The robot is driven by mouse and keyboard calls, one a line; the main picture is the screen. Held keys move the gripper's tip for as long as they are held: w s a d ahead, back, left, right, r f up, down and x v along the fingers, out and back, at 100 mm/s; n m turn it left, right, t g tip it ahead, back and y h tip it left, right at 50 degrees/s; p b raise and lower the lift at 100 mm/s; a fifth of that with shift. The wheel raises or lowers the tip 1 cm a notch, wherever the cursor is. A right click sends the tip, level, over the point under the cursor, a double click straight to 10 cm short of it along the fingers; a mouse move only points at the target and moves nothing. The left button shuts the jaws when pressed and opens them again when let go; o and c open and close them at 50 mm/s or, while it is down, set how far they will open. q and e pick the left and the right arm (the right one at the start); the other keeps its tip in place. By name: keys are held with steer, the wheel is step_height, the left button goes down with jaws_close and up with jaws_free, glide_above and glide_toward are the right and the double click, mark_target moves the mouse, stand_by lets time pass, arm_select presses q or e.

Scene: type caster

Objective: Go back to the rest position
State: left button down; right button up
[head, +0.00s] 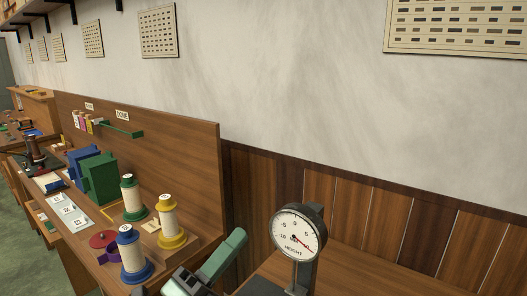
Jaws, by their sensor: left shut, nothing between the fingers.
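My left gripper (190,282) shows at the bottom edge, low and partly cut off by the frame. It is shut and empty, in front of the workbench and to the left of the round dial gauge (299,233). A teal rounded bar rises beside it, and I cannot tell what it belongs to. My right gripper is not in view.
The wooden bench (200,215) on the left holds a blue spool (130,250), a yellow spool (170,222), a green spool (131,198), green box-like blocks (98,178) and white numbered cards (68,212). A tall back panel and wall stand behind.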

arm_select(q)
steer(key=w+a+f+n+t+y, duration=0.35)
steer(key=a+f+n+y, duration=0.25)
steer(key=a+n+y, duration=0.55)
steer(key=s+a+f+n+g+y, duration=0.3)
steer(key=f+n, duration=0.3)
steer(key=f, duration=0.2)
steer(key=s+a+f+n+g+y, duration=0.35)
steer(key=f+n, duration=0.25)
steer(key=f, duration=0.2)
steer(key=s+d+f+n+g+h, duration=0.2)
steer(key=s+f+n+g, duration=0.2)
steer(key=s+f+g, duration=0.95)
steer(key=s+f+t, duration=0.1)
steer(key=s+f, duration=0.3)
steer(key=f, duration=0.9)
steer(key=s+f+t, duration=0.1)
steer(key=s+f, duration=0.2)
steer(key=f, duration=1)
steer(key=s+a+f+g, duration=0.1)
steer(key=s+a+f, duration=0.1)
steer(key=s+f, duration=1.5)
steer(key=shift+s+a+f+g, duration=0.15)
steer(key=shift+s+f+g, duration=0.15)
steer(key=shift+s+g, duration=0.1)
